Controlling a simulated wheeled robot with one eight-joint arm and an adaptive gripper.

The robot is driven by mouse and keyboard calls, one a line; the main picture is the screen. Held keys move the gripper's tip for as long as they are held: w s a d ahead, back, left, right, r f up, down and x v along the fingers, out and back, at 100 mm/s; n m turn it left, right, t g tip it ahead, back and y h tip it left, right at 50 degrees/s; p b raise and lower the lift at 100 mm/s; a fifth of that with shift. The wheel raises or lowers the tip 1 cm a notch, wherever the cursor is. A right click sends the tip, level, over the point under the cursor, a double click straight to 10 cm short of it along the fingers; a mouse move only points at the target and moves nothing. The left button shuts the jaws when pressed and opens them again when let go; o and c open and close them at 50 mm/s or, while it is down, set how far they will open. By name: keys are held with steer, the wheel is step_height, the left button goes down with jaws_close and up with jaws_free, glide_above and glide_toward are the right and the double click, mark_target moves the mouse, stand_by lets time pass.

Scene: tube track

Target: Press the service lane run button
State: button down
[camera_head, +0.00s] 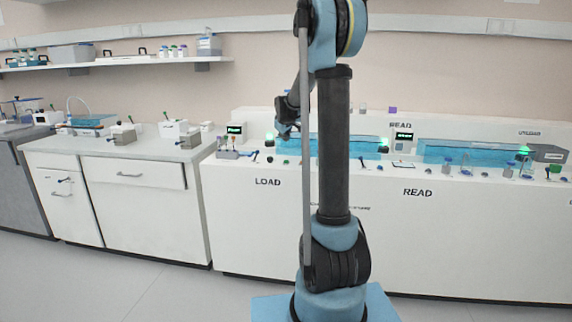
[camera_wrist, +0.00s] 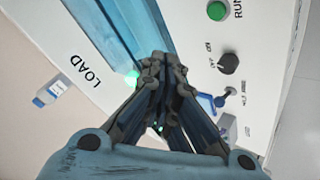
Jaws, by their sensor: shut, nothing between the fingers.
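A round green button (camera_wrist: 217,10) lies at the top edge of the wrist view, on the white panel beside lettering that reads "RUN" and is partly cut off. I cannot read whether it belongs to the service lane. My gripper (camera_wrist: 165,65) is shut and empty, its fingertips meeting over the panel, apart from the button, which is up and to the right of them. In the head view my gripper (camera_head: 284,130) hangs above the LOAD end of the white bench, partly behind my own arm.
A black knob (camera_wrist: 229,63) with on/off marks and a blue-and-black lever (camera_wrist: 220,100) sit close to the fingers. A blue channel (camera_wrist: 110,35) runs beside them, with a green light (camera_wrist: 132,78). A small bottle (camera_wrist: 48,93) lies left. The bench (camera_head: 235,220) holds several more controls.

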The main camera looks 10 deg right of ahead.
mark_target(286, 161)
steer(key=shift+f, duration=4.1)
steer(key=shift+f, duration=0.1)
steer(key=shift+f, duration=0.2)
